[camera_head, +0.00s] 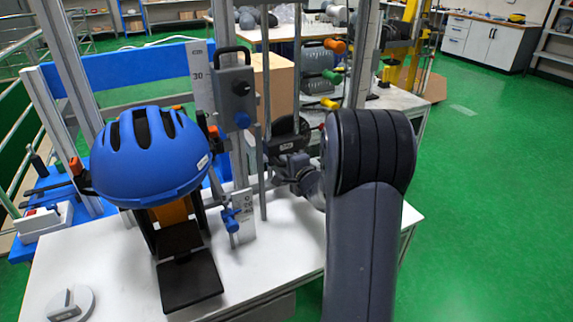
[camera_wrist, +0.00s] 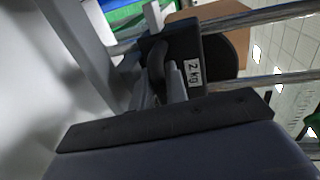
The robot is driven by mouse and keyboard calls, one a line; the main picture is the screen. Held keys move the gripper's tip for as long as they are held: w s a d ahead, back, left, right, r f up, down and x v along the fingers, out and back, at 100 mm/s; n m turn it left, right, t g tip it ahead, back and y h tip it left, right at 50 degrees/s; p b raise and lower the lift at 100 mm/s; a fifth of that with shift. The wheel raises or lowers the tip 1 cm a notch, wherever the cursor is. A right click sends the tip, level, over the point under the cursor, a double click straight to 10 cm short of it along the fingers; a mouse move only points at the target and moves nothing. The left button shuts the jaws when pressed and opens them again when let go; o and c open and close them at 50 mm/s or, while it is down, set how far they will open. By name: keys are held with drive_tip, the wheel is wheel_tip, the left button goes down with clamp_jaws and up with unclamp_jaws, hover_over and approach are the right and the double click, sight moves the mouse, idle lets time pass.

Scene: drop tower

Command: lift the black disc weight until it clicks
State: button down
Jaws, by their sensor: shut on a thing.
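The black disc weight (camera_head: 287,127) is on the drop tower, between upright metal rods, above the white table. In the wrist view the weight's black block (camera_wrist: 187,45) carries a "2 kg" label, with a round dark disc edge behind it. My gripper (camera_head: 288,163) is at the weight's lower front, partly hidden by my own arm. In the wrist view the fingers of my gripper (camera_wrist: 172,85) are shut at the weight's black handle (camera_wrist: 157,60). The exact contact is partly hidden.
A blue helmet (camera_head: 150,155) sits on a stand left of the rods. A grey box with a black handle (camera_head: 235,88) is mounted higher, by a marked scale (camera_head: 200,75). A blue knob clamp (camera_head: 232,220) is low on the tower. Green floor at right is clear.

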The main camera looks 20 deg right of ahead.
drive_tip(key=shift+r, duration=0.15)
wheel_tip(320, 180, up, 22)
drive_tip(key=p, duration=2.3)
drive_tip(key=shift+w, duration=0.1)
drive_tip(key=c, duration=1.5)
unclamp_jaws()
drive_tip(key=shift+f, duration=0.2)
drive_tip(key=shift+f, duration=0.15)
drive_tip(key=v, duration=1.1)
drive_tip(key=shift+f, duration=0.1)
